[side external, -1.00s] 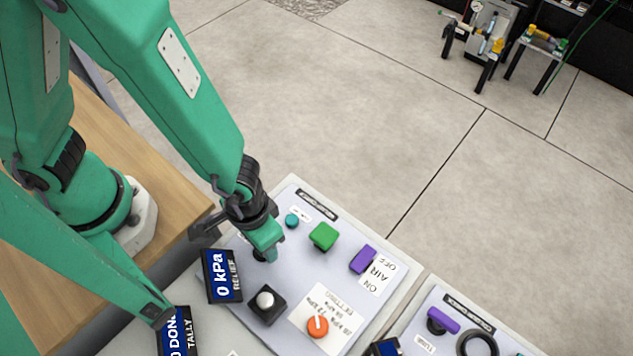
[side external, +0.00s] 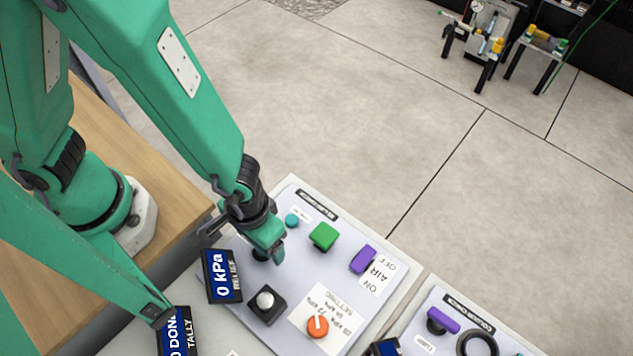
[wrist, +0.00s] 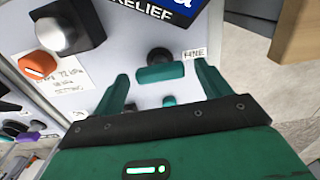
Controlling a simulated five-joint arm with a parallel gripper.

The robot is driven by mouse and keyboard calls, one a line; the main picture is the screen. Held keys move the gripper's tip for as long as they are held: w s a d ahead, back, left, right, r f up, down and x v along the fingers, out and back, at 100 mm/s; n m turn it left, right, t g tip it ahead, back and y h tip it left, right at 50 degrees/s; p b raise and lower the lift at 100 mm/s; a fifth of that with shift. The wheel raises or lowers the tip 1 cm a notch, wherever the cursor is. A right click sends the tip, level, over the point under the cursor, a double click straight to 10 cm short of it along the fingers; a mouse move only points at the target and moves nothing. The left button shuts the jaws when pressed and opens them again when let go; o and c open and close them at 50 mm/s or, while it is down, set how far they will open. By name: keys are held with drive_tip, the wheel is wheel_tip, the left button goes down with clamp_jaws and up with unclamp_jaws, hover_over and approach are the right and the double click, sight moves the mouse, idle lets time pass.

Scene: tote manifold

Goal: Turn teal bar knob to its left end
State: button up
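The teal bar knob (wrist: 160,74) shows in the wrist view on the grey panel, with a dark round part behind it and a FINE label (wrist: 194,52) to its right. My gripper (wrist: 162,70) is open, one finger to each side of the knob in this view, with a gap showing on both sides. I cannot tell how far the fingertips are above the panel. In the side view my gripper (side external: 268,243) points down over the panel's upper left part and hides the bar knob. A dark round piece shows just below the fingers.
Close by on the panel (side external: 283,283) are a round teal button (side external: 292,220), a green button (side external: 323,236), a 0 kPa display (side external: 221,276), a white-topped knob (side external: 265,301), an orange knob (side external: 318,327) and a purple switch (side external: 363,259). A second panel stands at lower right.

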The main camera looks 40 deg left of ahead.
drive_tip(key=shift+r, duration=0.1)
drive_tip(key=shift+r, duration=3.8)
drive_tip(key=shift+w+a+r, duration=0.1)
drive_tip(key=shift+w+r, duration=0.05)
drive_tip(key=w+a+r+t+h, duration=0.15)
drive_tip(key=w+a+r, duration=0.25)
drive_tip(key=a+r, duration=0.4)
drive_tip(key=w+a+r+t+y, duration=0.1)
drive_tip(key=w+a+r+t, duration=0.1)
drive_tip(key=w+a+r, duration=0.4)
drive_tip(key=s+a+r+t, duration=0.2)
drive_tip(key=s+a+r, duration=0.2)
drive_tip(key=a+r, duration=0.2)
drive_tip(key=shift+s+a+r, duration=0.2)
drive_tip(key=shift+a+r, duration=0.15)
drive_tip(key=shift+a, duration=0.8)
